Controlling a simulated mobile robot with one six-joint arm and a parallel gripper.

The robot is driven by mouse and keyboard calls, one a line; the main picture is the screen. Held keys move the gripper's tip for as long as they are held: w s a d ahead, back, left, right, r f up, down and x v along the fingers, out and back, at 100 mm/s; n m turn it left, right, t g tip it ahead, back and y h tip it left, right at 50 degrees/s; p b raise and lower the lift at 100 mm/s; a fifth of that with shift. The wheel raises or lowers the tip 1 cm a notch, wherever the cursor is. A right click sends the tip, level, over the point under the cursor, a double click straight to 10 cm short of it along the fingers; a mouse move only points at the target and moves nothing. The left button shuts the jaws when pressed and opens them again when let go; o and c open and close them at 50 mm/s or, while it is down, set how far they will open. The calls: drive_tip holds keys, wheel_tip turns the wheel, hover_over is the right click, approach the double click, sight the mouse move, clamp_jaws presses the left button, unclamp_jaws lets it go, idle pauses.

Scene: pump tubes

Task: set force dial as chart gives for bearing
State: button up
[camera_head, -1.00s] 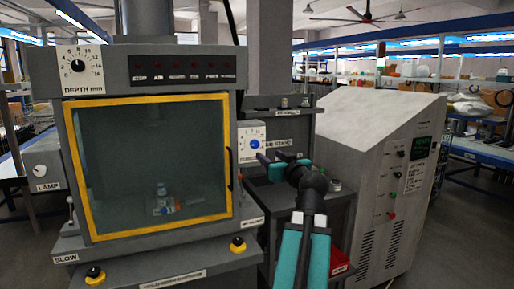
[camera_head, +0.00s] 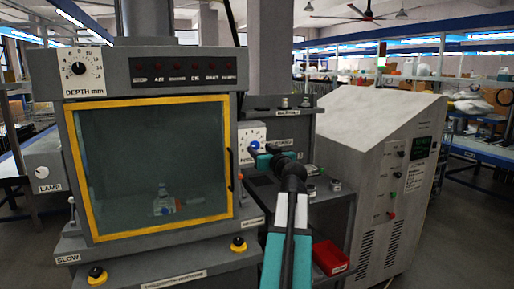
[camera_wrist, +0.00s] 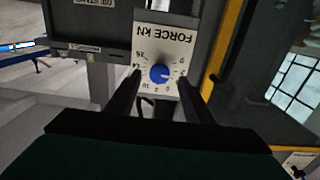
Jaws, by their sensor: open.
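The force dial is a blue knob (camera_wrist: 159,74) on a white plate marked FORCE kN (camera_wrist: 163,42), which appears upside down in the wrist view. In the head view the blue knob (camera_head: 254,145) is on the side of the press, right of the yellow-framed window. My gripper (camera_wrist: 158,80) is open, with one dark finger on each side of the knob. In the head view my gripper (camera_head: 262,152) is right at the dial plate. I cannot tell whether the fingers touch the knob. No chart for the bearing is readable.
The press has a yellow-framed window (camera_head: 98,237) with small items behind it, and a DEPTH dial (camera_head: 79,68) above. A red bin (camera_head: 330,257) sits below my arm on the right. A light grey console (camera_head: 362,135) with a small white sheet (camera_head: 414,176) stands further right.

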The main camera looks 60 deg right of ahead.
sight(255, 147)
drive_tip(key=shift+x, duration=1.95)
drive_tip(key=shift+c, duration=0.4)
drive_tip(key=c, duration=0.9)
